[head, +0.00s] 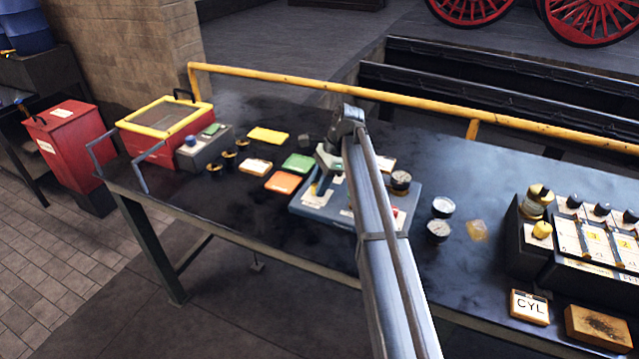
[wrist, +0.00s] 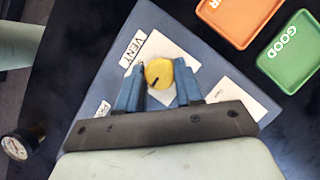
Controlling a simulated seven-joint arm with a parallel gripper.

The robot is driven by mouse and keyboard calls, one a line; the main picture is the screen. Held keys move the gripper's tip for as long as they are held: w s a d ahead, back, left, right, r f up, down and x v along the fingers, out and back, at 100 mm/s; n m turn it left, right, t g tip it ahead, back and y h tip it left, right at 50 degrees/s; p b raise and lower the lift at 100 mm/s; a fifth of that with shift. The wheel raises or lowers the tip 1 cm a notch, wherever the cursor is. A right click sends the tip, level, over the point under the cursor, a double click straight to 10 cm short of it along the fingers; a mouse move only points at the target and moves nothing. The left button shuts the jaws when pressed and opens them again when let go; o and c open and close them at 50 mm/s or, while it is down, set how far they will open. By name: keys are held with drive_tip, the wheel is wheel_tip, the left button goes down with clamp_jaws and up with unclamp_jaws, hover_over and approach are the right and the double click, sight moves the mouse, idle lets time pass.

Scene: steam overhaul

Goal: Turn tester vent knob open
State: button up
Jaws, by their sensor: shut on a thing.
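The tester is a blue-grey flat unit (head: 298,208) on the bench, partly hidden behind my arm in the head view. In the wrist view its panel (wrist: 190,22) carries a yellow round vent knob (wrist: 158,73) with a dark pointer line, on a white plate beside a label reading "VENT" (wrist: 133,48). The pointer line slants toward the lower left of the picture. My gripper (wrist: 160,90) has its two blue fingers on either side of the knob and is shut on it. In the head view my gripper (head: 322,183) is over the tester, and the knob is hidden.
A green "GOOD" tray (wrist: 290,50) and an orange tray (wrist: 238,18) lie beside the tester. A gauge (wrist: 14,146) stands off its other side. Loose gauges (head: 441,207) lie right of the tester. A yellow rail (head: 400,96) runs along the bench's back edge.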

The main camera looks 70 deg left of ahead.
drive_tip(key=shift+c, duration=0.5)
drive_tip(key=n+h, duration=0.1)
drive_tip(key=n, duration=0.1)
drive_tip(key=shift+a+n, duration=0.15)
drive_tip(key=shift+n, duration=0.25)
drive_tip(key=shift+n+t+h, duration=0.4)
drive_tip(key=shift+n+h, duration=0.4)
drive_tip(key=shift+n, duration=1.4)
drive_tip(key=o, duration=1)
drive_tip(key=shift+o, duration=0.2)
